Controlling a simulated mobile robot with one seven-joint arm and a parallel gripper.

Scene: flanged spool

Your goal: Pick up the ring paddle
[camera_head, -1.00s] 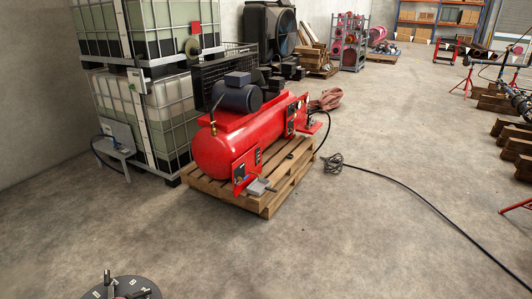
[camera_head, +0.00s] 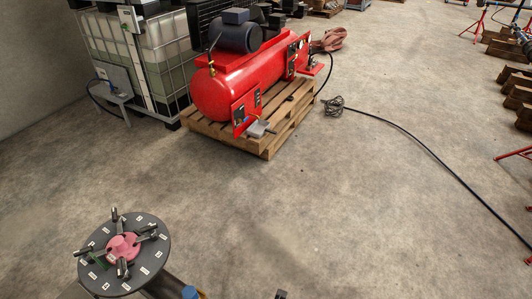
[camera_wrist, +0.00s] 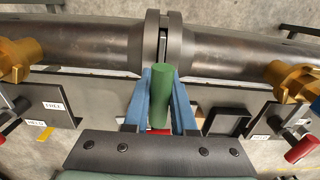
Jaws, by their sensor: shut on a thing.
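In the wrist view my gripper (camera_wrist: 160,78) has two blue fingers shut on a green cylindrical handle (camera_wrist: 160,100). The handle stands upright in the picture between the fingers, just in front of a pair of pipe flanges (camera_wrist: 153,42) with a narrow gap between them. What the handle's far end carries is hidden, so I cannot tell whether it is a ring. A red handle (camera_wrist: 301,149) lies at the right edge, apart from my gripper. My gripper is not clearly seen in the head view.
Grey pipe (camera_wrist: 90,46) runs across the wrist view, with yellow fittings (camera_wrist: 18,58) at both sides and labelled plates (camera_wrist: 52,106) below. The head view shows a round dark disc (camera_head: 157,231) with a pink hub, a red compressor (camera_head: 222,95) on a pallet, and open floor.

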